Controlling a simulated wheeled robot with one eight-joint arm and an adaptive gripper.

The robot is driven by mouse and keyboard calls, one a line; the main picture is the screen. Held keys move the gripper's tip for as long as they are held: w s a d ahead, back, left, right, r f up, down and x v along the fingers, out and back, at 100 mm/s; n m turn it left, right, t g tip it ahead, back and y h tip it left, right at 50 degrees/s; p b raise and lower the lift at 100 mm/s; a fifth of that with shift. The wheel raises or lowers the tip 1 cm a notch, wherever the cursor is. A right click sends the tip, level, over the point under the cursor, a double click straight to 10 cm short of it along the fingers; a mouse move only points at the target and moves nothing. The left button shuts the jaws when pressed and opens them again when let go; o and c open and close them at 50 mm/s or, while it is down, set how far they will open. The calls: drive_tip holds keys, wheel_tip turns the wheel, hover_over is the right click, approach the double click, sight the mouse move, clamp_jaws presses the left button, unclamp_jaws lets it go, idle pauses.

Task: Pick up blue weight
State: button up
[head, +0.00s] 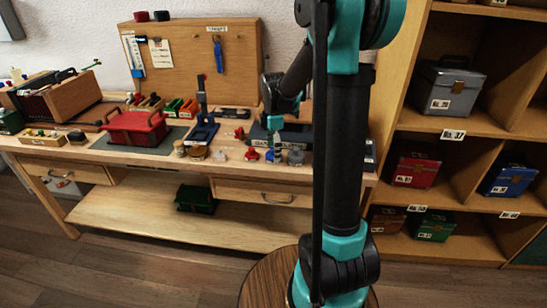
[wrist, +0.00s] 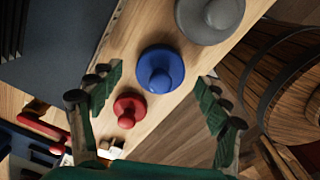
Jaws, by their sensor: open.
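The blue weight (wrist: 160,72) is a round disc with a knob on top, standing upright on the wooden bench top in the wrist view. It lies between my gripper's two spread fingers (wrist: 159,80), which are open and hold nothing. I cannot tell the height of the fingers above it. In the head view the blue weight (head: 269,156) is small at the bench's front edge, just below my gripper (head: 274,138).
A red weight (wrist: 129,108) and a larger grey weight (wrist: 208,20) stand on either side of the blue one. A dark case (wrist: 65,60) is close at the left.

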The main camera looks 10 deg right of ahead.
drive_tip(key=shift+f, duration=0.25)
drive_tip(key=shift+c, duration=0.3)
clamp_jaws()
